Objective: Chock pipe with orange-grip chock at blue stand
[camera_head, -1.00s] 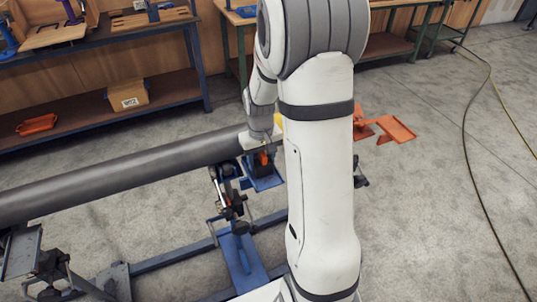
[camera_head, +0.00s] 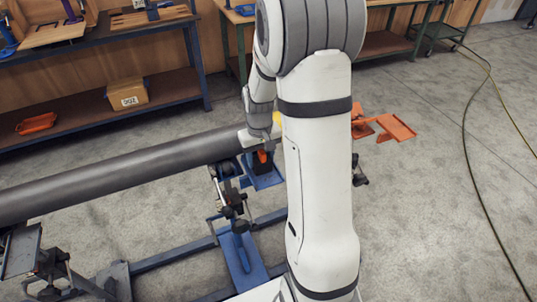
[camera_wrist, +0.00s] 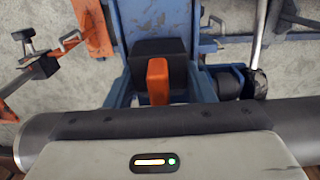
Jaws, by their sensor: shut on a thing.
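The dark grey pipe (camera_head: 120,175) runs across the left of the head view, its right end near my gripper (camera_head: 262,149). The chock is a black block (camera_wrist: 160,50) with an orange grip (camera_wrist: 158,80); the orange also shows in the head view (camera_head: 263,157). My gripper is shut on the orange grip, its fingertips mostly hidden by the gripper body. The chock is at the blue stand (camera_wrist: 202,82), close beside the pipe; I cannot tell whether block and pipe touch. The stand also shows in the head view (camera_head: 264,183).
Blue framework with clamps (camera_head: 240,255) lies under the pipe. An orange stand (camera_head: 385,127) is on the floor behind my arm. A shelf bench (camera_head: 170,85) with a cardboard box (camera_head: 128,95) and an orange tray (camera_head: 37,124) stands behind. A cable (camera_head: 467,140) crosses the open floor at right.

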